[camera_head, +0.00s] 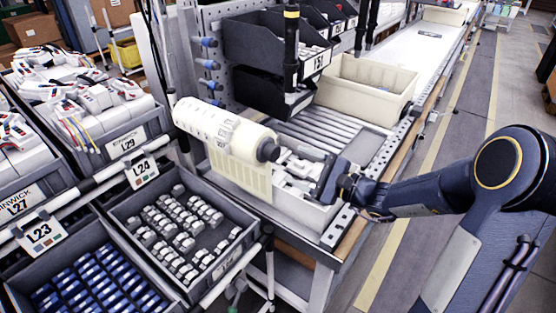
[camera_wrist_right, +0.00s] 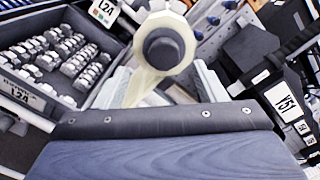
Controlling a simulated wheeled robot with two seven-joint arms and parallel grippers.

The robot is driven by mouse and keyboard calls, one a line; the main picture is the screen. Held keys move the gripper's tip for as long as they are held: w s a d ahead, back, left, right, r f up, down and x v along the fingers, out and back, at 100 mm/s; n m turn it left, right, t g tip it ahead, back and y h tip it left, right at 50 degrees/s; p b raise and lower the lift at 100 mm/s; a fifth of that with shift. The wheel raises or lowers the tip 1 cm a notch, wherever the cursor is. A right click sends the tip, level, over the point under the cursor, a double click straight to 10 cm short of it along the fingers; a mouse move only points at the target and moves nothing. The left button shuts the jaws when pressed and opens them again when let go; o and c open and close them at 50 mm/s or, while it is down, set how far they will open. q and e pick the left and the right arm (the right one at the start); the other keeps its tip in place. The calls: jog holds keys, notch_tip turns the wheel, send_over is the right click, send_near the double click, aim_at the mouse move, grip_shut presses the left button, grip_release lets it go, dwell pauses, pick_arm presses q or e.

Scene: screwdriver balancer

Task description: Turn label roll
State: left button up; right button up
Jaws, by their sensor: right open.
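The label roll (camera_head: 218,130) is a white printed cylinder lying on its side above the near end of the workbench. Its dark round end knob (camera_head: 268,150) faces my right gripper (camera_head: 299,162). A pale yellowish label strip (camera_head: 240,175) hangs below the roll. In the right wrist view the roll (camera_wrist_right: 178,22) shows end-on, with the dark knob (camera_wrist_right: 163,48) in the middle and the strip running down. My right gripper (camera_wrist_right: 165,85) is open and empty, just short of the knob, and appears apart from it. My left gripper is not in view.
A grey bin of small grey parts (camera_head: 122,212) and a bin of blue parts (camera_head: 65,300) stand at lower left. Behind the roll are dark bins (camera_head: 262,42), a cream tote (camera_head: 362,90) and a roller track (camera_head: 312,130). The floor at right is clear.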

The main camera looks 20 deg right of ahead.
aim_at(276, 154)
jog(key=shift+m+t, duration=0.3)
jog(key=p+x, duration=0.1)
jog(key=x, duration=0.2)
jog(key=p+x, duration=0.1)
jog(key=x, duration=0.2)
jog(key=shift+w+d+f, duration=0.15)
jog(key=shift+w+f, duration=0.05)
jog(key=shift+w, duration=0.25)
jog(key=shift+w+a, duration=0.4)
jog(key=shift+w, duration=0.1)
jog(key=shift+f, duration=0.1)
